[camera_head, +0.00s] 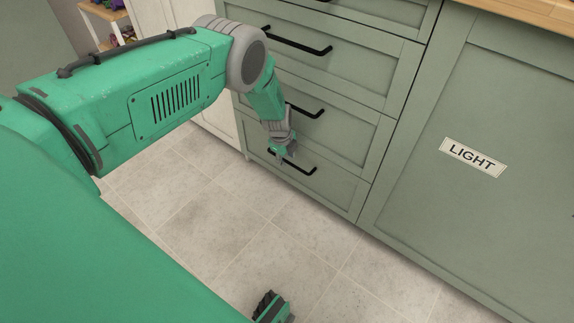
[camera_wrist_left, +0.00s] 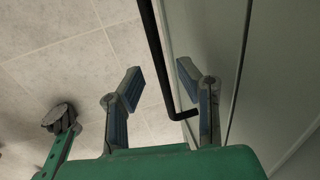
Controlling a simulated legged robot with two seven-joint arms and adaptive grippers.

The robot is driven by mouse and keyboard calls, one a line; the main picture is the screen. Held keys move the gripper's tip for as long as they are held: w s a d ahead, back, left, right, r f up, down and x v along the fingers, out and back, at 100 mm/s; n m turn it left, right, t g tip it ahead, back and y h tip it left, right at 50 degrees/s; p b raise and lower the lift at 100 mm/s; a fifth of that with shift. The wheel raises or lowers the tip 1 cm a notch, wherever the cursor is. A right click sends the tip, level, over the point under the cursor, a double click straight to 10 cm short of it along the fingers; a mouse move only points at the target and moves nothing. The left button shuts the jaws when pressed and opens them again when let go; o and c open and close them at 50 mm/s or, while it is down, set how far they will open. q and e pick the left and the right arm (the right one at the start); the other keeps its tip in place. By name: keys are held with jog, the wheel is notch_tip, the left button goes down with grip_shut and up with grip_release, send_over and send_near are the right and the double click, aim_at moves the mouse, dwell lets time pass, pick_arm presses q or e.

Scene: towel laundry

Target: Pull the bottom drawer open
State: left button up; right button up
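The bottom drawer (camera_head: 325,190) is the lowest green front in the cabinet stack and looks shut, flush with the cabinet. Its black bar handle (camera_head: 303,168) is partly hidden by my left gripper (camera_head: 284,152), which points down at the handle's left part. In the left wrist view, the handle (camera_wrist_left: 154,50) runs between the two spread fingers of my left gripper (camera_wrist_left: 159,70). The fingers are open, one on each side of the bar, with visible gaps. My right gripper (camera_head: 272,308) shows only in part at the bottom edge of the head view; its opening is unclear.
A green cabinet door with a "LIGHT" label (camera_head: 473,157) is to the right. The tiled floor (camera_head: 270,250) in front of the drawers is clear. A wooden shelf (camera_head: 97,30) stands far left.

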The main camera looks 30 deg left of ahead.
pick_arm(q)
jog(key=shift+w+d+f, duration=0.1)
jog(key=shift+w+f, duration=0.1)
jog(key=shift+f, duration=0.5)
grip_shut()
jog(key=shift+s, duration=0.1)
jog(key=s+a+p, duration=0.3)
jog(key=s+p, duration=1.3)
jog(key=s, duration=2)
jog(key=shift+s, duration=0.25)
